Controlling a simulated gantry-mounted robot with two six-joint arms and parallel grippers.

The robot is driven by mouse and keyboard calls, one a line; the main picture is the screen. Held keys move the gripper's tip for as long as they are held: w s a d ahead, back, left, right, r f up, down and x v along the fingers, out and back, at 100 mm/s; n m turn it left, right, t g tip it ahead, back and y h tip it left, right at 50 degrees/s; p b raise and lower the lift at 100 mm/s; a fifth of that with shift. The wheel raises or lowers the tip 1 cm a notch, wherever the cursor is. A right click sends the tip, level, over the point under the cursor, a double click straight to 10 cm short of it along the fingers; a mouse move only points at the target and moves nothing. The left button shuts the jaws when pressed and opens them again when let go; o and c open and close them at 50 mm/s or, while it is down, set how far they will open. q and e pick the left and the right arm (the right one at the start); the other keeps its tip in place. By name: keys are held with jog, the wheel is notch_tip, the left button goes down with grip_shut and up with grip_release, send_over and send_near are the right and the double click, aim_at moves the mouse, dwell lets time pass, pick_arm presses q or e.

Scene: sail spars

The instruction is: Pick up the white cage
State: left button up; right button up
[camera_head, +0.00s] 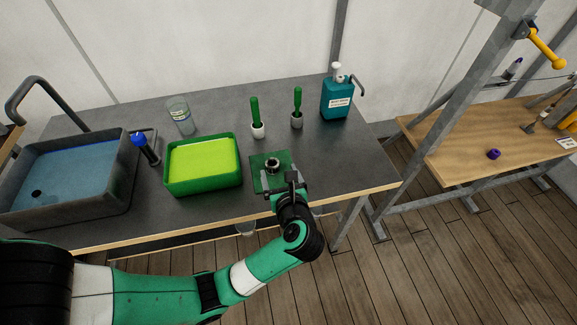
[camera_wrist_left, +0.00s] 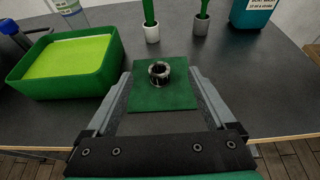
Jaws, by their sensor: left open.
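My left gripper (camera_head: 288,186) is open and empty at the front right of the ring in the head view. In the left wrist view its fingers stand apart to the left and right of the mat (camera_wrist_left: 165,98), with the ring between their lines toward the tips. The ring is not gripped. My right gripper is not in view.
A green tray with a yellow-green pad (camera_head: 203,162) stands left of the mat. Behind are two green-handled tools in pots (camera_head: 257,130) (camera_head: 297,120), a glass jar (camera_head: 180,115) and a teal bottle (camera_head: 337,98). A blue-capped bottle (camera_head: 145,150) and sink (camera_head: 110,205) are left.

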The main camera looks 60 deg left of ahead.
pick_arm(q)
jog(key=f, duration=0.2)
jog(key=s+f+b, duration=0.1)
jog(key=shift+d, duration=0.4)
jog(key=shift+w+a+r, duration=0.1)
jog(key=shift+w+r, duration=0.05)
jog(key=shift+r, duration=0.05)
jog(key=shift+a, duration=0.25)
jog(key=b, duration=0.2)
send_near(271, 160)
jog(key=x, duration=0.3)
jog(key=shift+a+r, duration=0.25)
jog(key=shift+w+a+f, duration=0.1)
jog(key=shift+a+f, duration=0.1)
jog(key=shift+f, duration=0.15)
jog(key=b+x, duration=0.1)
jog(key=x, duration=0.3)
jog(key=shift+d+f+b, duration=0.1)
jog(key=shift+f+b, duration=0.2)
jog(key=shift+b, duration=0.05)
jog(key=shift+a, duration=0.25)
grip_shut()
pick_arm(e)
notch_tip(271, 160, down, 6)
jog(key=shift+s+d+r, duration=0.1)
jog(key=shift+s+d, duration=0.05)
